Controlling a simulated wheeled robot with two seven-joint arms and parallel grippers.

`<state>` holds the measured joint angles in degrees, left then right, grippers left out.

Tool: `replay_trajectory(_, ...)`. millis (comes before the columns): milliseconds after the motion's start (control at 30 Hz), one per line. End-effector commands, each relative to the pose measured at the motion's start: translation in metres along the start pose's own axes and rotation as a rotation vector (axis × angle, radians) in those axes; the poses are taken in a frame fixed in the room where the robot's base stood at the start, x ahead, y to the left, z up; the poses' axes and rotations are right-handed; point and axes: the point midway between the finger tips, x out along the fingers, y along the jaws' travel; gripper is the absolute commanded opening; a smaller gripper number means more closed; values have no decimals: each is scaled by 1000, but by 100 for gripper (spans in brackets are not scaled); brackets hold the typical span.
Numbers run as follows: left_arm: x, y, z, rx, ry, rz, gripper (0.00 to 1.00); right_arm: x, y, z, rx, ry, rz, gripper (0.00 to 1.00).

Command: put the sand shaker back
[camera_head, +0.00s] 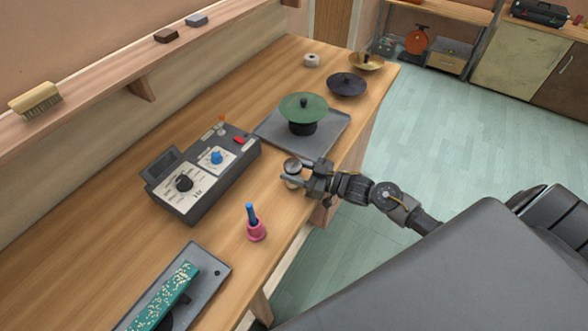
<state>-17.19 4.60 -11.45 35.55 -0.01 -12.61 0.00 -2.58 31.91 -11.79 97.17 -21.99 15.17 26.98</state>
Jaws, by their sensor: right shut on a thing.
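The sand shaker (292,165) looks like a small round jar with a grey top and a tan lower part. It is between the fingers of my right gripper (302,176), which is shut on it near the table's right edge. The fingers hide part of it, and I cannot tell whether its base touches the wood. My right arm comes in from the right. My left gripper is out of view.
A pink holder (256,231) with a blue handle stands nearer.

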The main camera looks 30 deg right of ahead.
Motion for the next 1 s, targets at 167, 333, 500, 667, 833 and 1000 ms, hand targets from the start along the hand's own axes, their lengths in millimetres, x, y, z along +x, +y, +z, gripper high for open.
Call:
replay_trajectory(167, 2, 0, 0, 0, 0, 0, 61, 0, 0, 3, -1, 0, 0, 51)
replay_trajectory(333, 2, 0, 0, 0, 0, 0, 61, 0, 0, 3, 0, 0, 0, 68)
replay_trajectory(500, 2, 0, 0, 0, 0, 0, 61, 0, 0, 3, 0, 0, 0, 68)
replay_trajectory(667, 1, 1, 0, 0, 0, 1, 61, -3, 0, 0, 0, -2, 1, 68)
replay_trajectory(833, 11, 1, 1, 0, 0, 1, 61, -31, 0, 4, -2, -5, 0, 68)
replay_trajectory(1000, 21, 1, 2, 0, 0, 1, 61, -68, 0, 4, -1, -5, 0, 68)
